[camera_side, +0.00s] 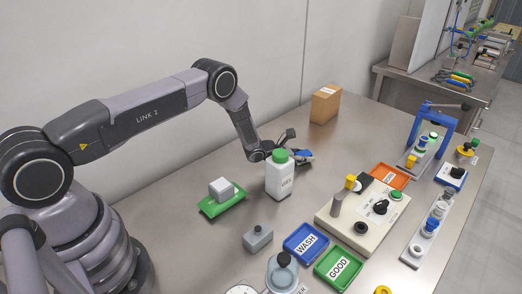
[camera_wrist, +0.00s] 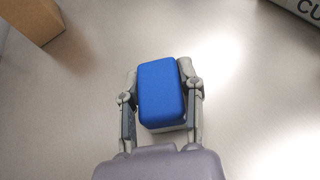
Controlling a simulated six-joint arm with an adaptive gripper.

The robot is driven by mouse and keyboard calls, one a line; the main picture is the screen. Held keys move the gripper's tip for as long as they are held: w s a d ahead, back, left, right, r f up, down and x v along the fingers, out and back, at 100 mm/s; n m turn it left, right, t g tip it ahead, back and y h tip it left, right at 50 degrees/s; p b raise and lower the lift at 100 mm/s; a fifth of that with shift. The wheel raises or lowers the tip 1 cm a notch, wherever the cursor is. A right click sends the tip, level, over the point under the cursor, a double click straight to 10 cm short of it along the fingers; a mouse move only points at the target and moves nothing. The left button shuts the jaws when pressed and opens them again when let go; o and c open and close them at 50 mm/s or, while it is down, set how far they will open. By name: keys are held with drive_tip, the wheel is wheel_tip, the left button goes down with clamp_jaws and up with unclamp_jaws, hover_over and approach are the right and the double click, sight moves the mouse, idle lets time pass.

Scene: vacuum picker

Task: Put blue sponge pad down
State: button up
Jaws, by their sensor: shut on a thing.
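The blue sponge pad (camera_wrist: 161,90) is a rounded blue block between the two fingers of my gripper (camera_wrist: 160,88) in the wrist view. The fingers are shut on its left and right sides. In the side view the pad (camera_side: 305,156) shows only partly, behind the white bottle, at my gripper (camera_side: 296,150). The gripper is low over the bare metal table (camera_side: 170,240). I cannot tell whether the pad touches the table.
A white bottle with a green cap (camera_side: 280,178) stands just in front of my gripper. A cardboard box (camera_side: 325,104) stands behind. A control box (camera_side: 345,222), an orange tray (camera_side: 388,177), a blue WASH tray (camera_side: 305,243) and a green GOOD tray (camera_side: 338,267) lie to the right and front.

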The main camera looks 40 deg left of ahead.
drive_tip(key=shift+f, duration=0.1)
drive_tip(key=o, duration=0.9)
drive_tip(key=shift+o, duration=0.2)
drive_tip(key=v, duration=1.2)
drive_tip(key=shift+r, duration=0.25)
